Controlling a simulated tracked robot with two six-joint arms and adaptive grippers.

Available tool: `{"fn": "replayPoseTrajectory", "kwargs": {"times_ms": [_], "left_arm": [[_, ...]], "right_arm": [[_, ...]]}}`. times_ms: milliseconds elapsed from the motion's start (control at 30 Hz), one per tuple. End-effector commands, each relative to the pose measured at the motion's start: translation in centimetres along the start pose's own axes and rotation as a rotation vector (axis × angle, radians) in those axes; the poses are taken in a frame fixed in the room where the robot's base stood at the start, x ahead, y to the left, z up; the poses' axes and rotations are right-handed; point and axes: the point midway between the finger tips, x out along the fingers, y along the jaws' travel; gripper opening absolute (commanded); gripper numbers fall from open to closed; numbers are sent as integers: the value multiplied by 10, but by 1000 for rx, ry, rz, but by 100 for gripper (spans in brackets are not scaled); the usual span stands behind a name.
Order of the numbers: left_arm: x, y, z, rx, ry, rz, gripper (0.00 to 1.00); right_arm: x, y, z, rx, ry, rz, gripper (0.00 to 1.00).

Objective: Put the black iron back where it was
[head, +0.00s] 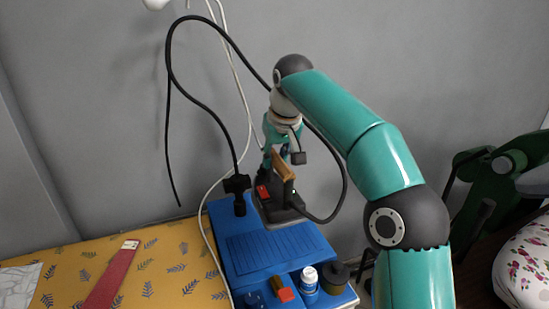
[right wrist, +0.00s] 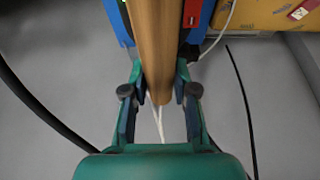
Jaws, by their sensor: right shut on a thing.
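The black iron (head: 277,207) has a wooden handle (head: 284,166) and a black cord. It is at the back of the blue ironing station (head: 264,250); I cannot tell whether it rests on the surface or hangs just above it. My right gripper (head: 290,153) reaches it from above and is shut on the handle. In the right wrist view the wooden handle (right wrist: 153,45) runs between the fingers of my right gripper (right wrist: 160,90). The iron's sole is hidden in both views. My left gripper is not in view.
A blue-labelled bottle (head: 309,281), a dark round container (head: 335,275) and an orange-red block (head: 285,294) stand along the station's front. A black cord holder (head: 238,190) rises at its left. A yellow patterned cloth (head: 165,265) with a red strip (head: 112,275) lies left.

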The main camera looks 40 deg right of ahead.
Motion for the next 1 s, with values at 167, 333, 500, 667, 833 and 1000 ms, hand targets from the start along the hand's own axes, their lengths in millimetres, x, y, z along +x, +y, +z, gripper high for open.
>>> {"fn": "replayPoseTrajectory", "kwargs": {"times_ms": [167, 333, 500, 667, 833, 1000], "left_arm": [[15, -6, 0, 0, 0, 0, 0], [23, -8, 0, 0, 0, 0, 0], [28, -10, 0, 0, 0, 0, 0], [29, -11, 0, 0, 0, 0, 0], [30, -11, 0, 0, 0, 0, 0], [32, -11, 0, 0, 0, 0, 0]], "right_arm": [[30, 1, 12, 3, 14, -1, 0], [59, 1, 24, 3, 14, -1, 0], [86, 1, 34, 3, 15, -1, 0], [102, 1, 40, 4, 18, -1, 0], [108, 0, 42, 3, 19, -2, 0], [118, 1, 47, 2, 17, -1, 0]]}}
